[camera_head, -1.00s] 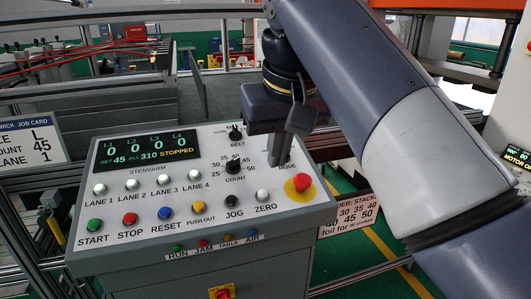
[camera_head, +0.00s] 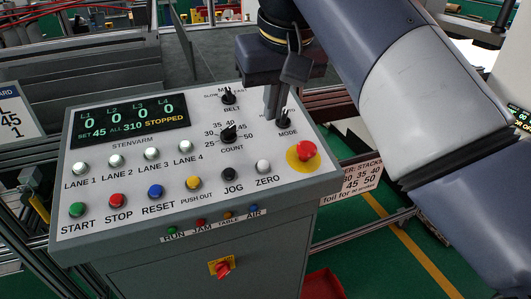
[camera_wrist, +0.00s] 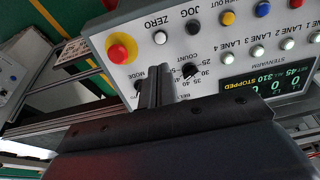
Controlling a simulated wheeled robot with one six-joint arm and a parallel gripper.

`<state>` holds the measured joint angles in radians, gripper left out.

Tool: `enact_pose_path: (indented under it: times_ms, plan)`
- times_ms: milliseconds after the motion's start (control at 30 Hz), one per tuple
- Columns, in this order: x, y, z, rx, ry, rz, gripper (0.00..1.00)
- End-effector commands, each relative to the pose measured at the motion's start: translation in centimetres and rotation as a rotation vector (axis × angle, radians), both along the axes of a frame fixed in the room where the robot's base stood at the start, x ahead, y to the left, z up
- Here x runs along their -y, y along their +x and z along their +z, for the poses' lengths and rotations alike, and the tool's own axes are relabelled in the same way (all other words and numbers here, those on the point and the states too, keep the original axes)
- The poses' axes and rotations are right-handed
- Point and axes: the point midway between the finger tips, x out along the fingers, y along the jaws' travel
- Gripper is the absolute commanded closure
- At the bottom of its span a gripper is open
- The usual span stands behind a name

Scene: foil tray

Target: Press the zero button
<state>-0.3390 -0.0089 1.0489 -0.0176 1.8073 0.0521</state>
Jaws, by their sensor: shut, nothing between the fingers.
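The zero button (camera_head: 263,167) is a small white button at the right end of the panel's bottom row, above its ZERO label. It also shows in the wrist view (camera_wrist: 160,37), beside the red stop knob. My gripper (camera_head: 272,118) is shut and empty. Its fingers point down over the panel's upper right part, between the COUNT and MODE knobs. The fingertips are apart from the zero button, farther up the panel. In the wrist view my shut fingers (camera_wrist: 157,72) reach toward the panel between the same two knobs.
The red emergency knob (camera_head: 306,151) on its yellow disc stands right of the zero button. The black JOG button (camera_head: 230,174) is to its left. The MODE knob (camera_head: 284,120) and COUNT knob (camera_head: 228,133) flank my fingers. The display (camera_head: 129,119) reads STOPPED.

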Motion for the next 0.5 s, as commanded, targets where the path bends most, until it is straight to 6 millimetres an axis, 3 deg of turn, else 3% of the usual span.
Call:
enact_pose_path:
  times_ms: [500]
  plan:
    - [-0.8, 2.7, -9.6, -0.005, -0.001, 0.0, 1.0]
